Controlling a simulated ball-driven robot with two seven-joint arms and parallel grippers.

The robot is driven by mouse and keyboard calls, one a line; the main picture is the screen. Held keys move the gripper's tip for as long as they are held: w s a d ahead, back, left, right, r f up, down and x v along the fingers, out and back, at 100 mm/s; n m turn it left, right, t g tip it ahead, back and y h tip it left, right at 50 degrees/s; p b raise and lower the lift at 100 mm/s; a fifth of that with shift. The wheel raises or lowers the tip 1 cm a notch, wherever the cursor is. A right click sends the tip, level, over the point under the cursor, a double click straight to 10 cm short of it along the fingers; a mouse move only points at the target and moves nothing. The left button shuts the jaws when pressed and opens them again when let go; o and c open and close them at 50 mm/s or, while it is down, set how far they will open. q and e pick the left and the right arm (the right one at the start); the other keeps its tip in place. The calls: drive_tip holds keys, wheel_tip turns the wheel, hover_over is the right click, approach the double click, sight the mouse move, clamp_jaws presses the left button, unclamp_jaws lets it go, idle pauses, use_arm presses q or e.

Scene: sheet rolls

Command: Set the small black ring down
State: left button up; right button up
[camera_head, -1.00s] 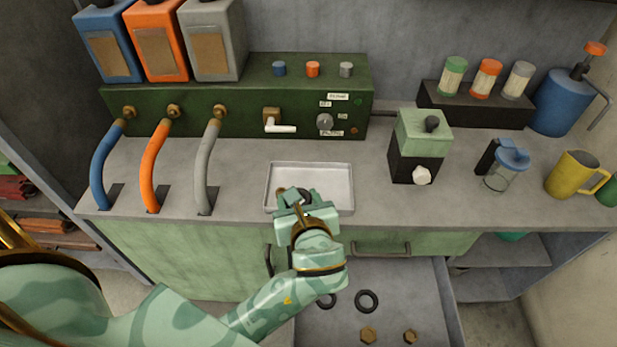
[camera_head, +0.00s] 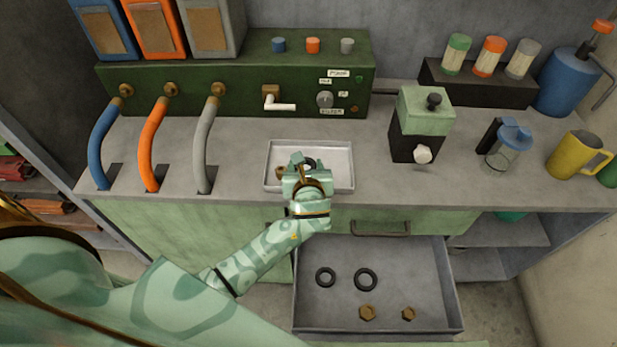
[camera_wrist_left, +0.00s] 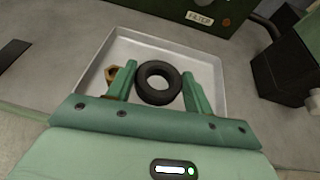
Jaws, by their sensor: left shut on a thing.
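My left gripper (camera_wrist_left: 160,88) is shut on a small black ring (camera_wrist_left: 158,92), which sits between its two green fingers. In the head view the left gripper (camera_head: 303,168) is over the white tray (camera_head: 335,183) on the counter. The ring also shows there (camera_head: 309,162), partly hidden by the gripper. The tray fills the background of the left wrist view (camera_wrist_left: 210,72). Whether the ring touches the tray floor I cannot tell. A brass nut (camera_wrist_left: 111,74) lies in the tray beside the left finger. My right gripper is not in view.
An open drawer (camera_head: 340,305) below the counter holds two black rings (camera_head: 366,279) and two brass nuts (camera_head: 367,313). A green panel with a tap (camera_head: 272,97) stands behind the tray. A green-black box (camera_head: 417,120) is to the right, hoses (camera_head: 206,145) to the left.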

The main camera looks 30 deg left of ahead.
use_arm(q)
drive_tip(key=shift+w+a+f+b, duration=0.25)
drive_tip(key=shift+w+f+b, duration=0.15)
drive_tip(key=shift+w+f, duration=0.5)
wheel_tip(320, 180, down, 4)
drive_tip(key=shift+w+f+b, duration=0.1)
drive_tip(key=shift+b, duration=1)
drive_tip(key=shift+r, duration=0.25)
drive_tip(key=shift+f, duration=0.1)
